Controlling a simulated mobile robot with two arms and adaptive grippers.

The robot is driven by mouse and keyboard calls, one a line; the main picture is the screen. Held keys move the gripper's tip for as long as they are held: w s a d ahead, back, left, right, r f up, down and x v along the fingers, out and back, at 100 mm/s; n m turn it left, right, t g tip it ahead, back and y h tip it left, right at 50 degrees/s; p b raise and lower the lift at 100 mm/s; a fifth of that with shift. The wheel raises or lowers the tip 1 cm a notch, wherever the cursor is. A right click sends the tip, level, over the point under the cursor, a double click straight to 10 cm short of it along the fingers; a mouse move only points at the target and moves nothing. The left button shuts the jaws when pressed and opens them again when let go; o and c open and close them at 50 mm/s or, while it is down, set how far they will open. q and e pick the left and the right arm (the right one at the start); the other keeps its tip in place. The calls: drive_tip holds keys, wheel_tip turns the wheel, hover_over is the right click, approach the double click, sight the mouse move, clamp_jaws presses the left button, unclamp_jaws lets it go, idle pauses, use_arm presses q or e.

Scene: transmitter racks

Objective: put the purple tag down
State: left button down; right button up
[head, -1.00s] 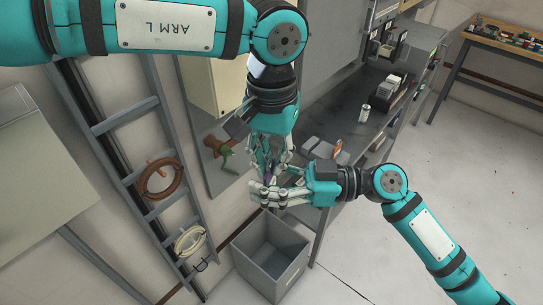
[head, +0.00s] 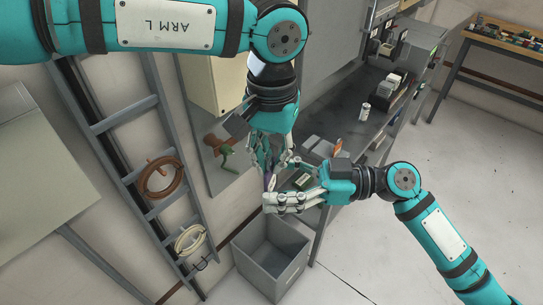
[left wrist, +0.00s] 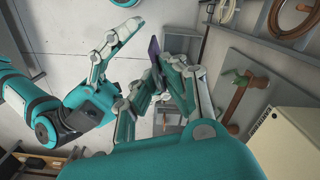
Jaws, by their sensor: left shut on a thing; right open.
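The purple tag (left wrist: 154,50) is a thin dark purple plate. In the left wrist view it stands up from the fingertips of my left gripper (left wrist: 158,78), which is shut on it. In the head view the tag (head: 270,182) shows as a small sliver below my left gripper (head: 266,168), partly hidden by fingers. My right gripper (head: 283,184) is open close beside it, on the right. In the left wrist view my right gripper (left wrist: 118,48) has its fingers spread, apart from the tag.
A grey open bin (head: 270,257) stands on the floor below the grippers. A workbench (head: 345,130) with a can (head: 364,112) and boxes is to the right. A ladder (head: 130,115) with hanging coils and a panel with a brown-and-green valve (head: 216,145) are left.

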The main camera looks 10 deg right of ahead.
drive_tip(key=v, duration=0.9)
drive_tip(key=w+d+f+m+t+h, duration=0.2)
drive_tip(key=w+d+f+m+h, duration=0.15)
drive_tip(key=f, duration=0.55)
drive_tip(key=w+d+f+m+t+h, duration=0.3)
drive_tip(key=w+f+m, duration=0.2)
drive_tip(key=f, duration=0.5)
drive_tip(key=s+d+f+m+g+h, duration=0.1)
drive_tip(key=s+d+f+m+h, duration=0.15)
drive_tip(key=f, duration=0.85)
drive_tip(key=s+d+f+m+h, duration=0.2)
drive_tip(key=d+f+m+h, duration=0.1)
drive_tip(key=f, duration=0.8)
drive_tip(key=s+f+m+g+h, duration=0.1)
drive_tip(key=s+f+g+h, duration=0.1)
drive_tip(key=s+f, duration=0.7)
drive_tip(key=s+a+f+n+g+h, duration=0.1)
drive_tip(key=s+a+f+g, duration=0.1)
drive_tip(key=s+f, duration=0.7)
drive_tip(key=s+a+f+g+h, duration=0.2)
drive_tip(key=s+f, duration=0.7)
drive_tip(key=s, duration=0.8)
drive_tip(key=shift+a+n+g+h, duration=0.3)
drive_tip(key=shift+a+n+g, duration=0.1)
drive_tip(key=shift+a, duration=0.4)
drive_tip(key=shift+s+f, duration=0.1)
drive_tip(key=shift+f, duration=0.05)
